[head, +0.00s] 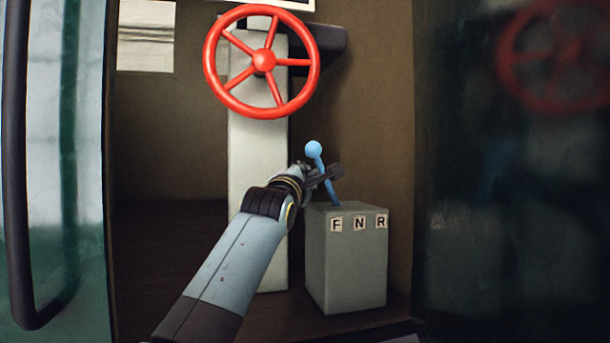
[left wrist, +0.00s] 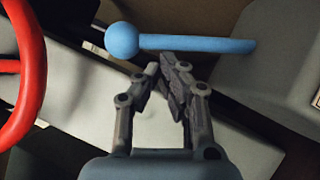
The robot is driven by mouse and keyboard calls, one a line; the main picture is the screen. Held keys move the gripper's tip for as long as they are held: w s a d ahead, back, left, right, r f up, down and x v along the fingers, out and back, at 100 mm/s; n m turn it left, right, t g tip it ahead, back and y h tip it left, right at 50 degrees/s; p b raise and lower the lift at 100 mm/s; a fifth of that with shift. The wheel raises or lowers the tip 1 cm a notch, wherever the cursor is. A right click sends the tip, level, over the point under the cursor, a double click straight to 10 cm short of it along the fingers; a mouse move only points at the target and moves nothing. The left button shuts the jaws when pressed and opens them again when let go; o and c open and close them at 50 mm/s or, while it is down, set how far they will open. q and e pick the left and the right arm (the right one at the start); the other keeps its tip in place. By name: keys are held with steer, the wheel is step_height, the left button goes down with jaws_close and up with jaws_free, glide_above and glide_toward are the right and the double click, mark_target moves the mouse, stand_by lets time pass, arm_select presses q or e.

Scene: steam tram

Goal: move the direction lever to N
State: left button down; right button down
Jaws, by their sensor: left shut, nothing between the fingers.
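The direction lever (head: 331,192) is a blue rod with a ball knob (head: 314,149). It rises from a grey box (head: 345,262) marked F, N and R and leans left, on the F side of the N label (head: 359,224). My left gripper (head: 335,172) is at the lever's upper shaft, below the knob, its fingers shut and empty. In the left wrist view the closed fingertips (left wrist: 163,68) are next to the blue shaft (left wrist: 200,45), near the knob (left wrist: 122,41). I cannot tell whether they touch it. My right gripper is not in view.
A red handwheel (head: 264,61) is mounted on a pale column (head: 257,165) left of and above the lever. A glossy dark panel (head: 510,200) stands on the right. A dark vertical handrail (head: 17,170) is at the far left. Open space lies between box and right panel.

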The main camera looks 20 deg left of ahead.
arm_select(q)
steer(key=w+d+r+m+g+h+p, duration=0.1)
steer(key=w+d+r+m+g+p, duration=0.1)
steer(key=p, duration=0.6)
steer(key=w+d+r+m, duration=0.1)
steer(key=d+m, duration=0.1)
steer(key=shift+d+m+g, duration=0.25)
steer(key=shift+m+g, duration=0.05)
